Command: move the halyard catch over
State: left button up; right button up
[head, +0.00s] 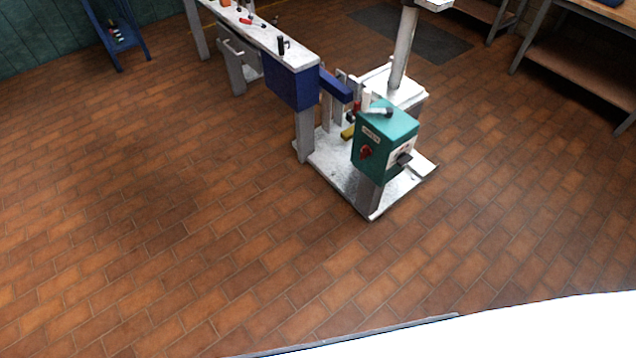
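A teal box (372,142) stands on a post on a white base plate (330,170), right of centre in the head view. A red knob (366,152) is on its left face, below a small label too small to read. A dark lever or tab (404,159) sticks out of its right face over a pale plate. A grey handle with a dark end (378,111) lies across its top. I cannot tell which of these parts is the halyard catch. A pale mast (404,48) rises behind the box. Neither of my grippers is in view.
A long narrow bench (262,36) with tools and a blue panel (291,88) stands left of the box. A blue bar (335,86) juts toward the box. A workbench (575,70) is at the upper right. The tiled floor (180,220) in front is clear.

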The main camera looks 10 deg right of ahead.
aim_at(366, 150)
jog(key=u, duration=1.55)
jog(key=i, duration=0.3)
jog(key=z, duration=0.75)
jog(key=i, duration=1.3)
jog(key=z, duration=1.35)
jog(key=i, duration=0.45)
jog(key=z, duration=0.45)
